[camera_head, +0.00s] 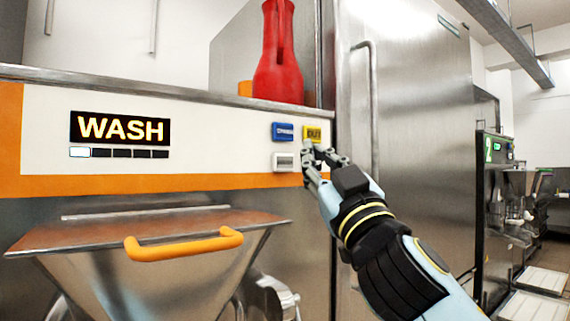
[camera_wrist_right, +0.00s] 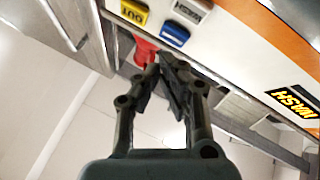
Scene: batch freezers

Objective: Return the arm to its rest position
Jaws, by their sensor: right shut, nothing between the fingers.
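My right arm reaches in from the lower right of the head view. Its gripper (camera_head: 308,160) is shut and empty, just in front of the machine's button panel, its tips close below the yellow button (camera_head: 313,133). I cannot tell whether the tips touch the panel. A blue button (camera_head: 283,131) and a white button (camera_head: 284,161) sit to the left of the tips. In the right wrist view the gripper (camera_wrist_right: 160,65) shows with its fingertips together, below the blue button (camera_wrist_right: 175,34) and the yellow "OUT" button (camera_wrist_right: 134,12). My left gripper is not in view.
The panel's display (camera_head: 120,128) reads "WASH". A hopper (camera_head: 150,240) with an orange handle (camera_head: 185,244) juts out below it. A red jug (camera_head: 278,60) stands on top of the machine. A steel cabinet (camera_head: 420,110) with a vertical handle stands right of the panel, behind my arm.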

